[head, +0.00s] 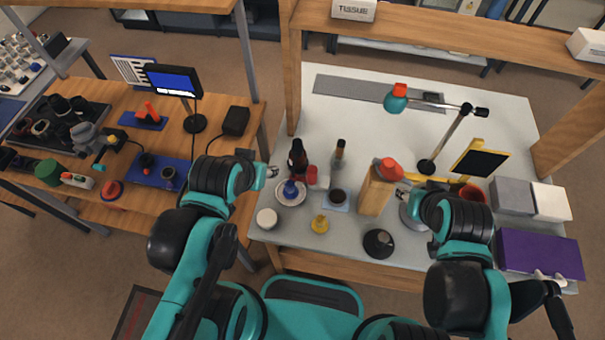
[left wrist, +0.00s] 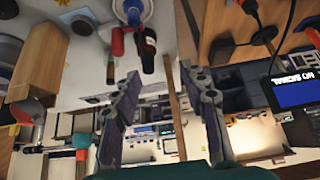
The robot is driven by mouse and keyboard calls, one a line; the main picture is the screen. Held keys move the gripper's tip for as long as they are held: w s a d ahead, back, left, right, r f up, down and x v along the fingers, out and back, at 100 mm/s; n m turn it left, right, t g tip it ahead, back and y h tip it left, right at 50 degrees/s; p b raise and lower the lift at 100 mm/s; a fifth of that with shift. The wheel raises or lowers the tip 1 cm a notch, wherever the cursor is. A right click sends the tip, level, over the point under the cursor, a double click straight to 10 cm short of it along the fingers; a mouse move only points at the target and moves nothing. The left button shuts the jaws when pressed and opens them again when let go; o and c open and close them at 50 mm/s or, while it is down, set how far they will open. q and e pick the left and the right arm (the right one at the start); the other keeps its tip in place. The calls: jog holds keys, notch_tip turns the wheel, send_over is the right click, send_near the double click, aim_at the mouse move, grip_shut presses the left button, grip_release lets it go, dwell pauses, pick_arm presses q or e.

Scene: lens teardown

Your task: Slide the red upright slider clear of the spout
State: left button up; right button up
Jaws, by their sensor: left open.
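Several red parts are in view, and I cannot tell for certain which is the slider. A small red upright piece (head: 312,175) stands beside a dark bottle (head: 297,157) on the white table; it also shows in the left wrist view (left wrist: 117,43). Another red upright piece (head: 151,112) stands tilted on a blue base on the left bench. A tall wooden block (head: 375,195) has a red top (head: 389,168). I cannot make out a spout. My left gripper (head: 271,172) is open and empty, left of the dark bottle; its fingers show apart in the wrist view (left wrist: 160,76).
A blue item on a white plate (head: 290,192) stands close to my left gripper. The back middle of the white table is mostly clear.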

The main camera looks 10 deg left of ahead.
pick_arm(q)
jog(key=w+d+f+g+b, duration=0.2)
jog(key=w+d+g, duration=0.25)
jog(key=w, duration=0.25)
jog(key=g, duration=0.2)
send_over(313, 170)
jog(key=f, duration=0.4)
jog(key=f+b, duration=0.1)
jog(key=f, duration=0.1)
jog(key=shift+a+f, duration=0.15)
jog(key=shift+a, duration=0.1)
jog(key=shift+d+f+g, duration=0.15)
jog(key=shift+f+g, duration=0.1)
jog(key=shift+f, duration=0.3)
notch_tip(313, 170, down, 7)
jog(key=b, duration=0.3)
jog(key=shift+f, duration=0.1)
grip_shut()
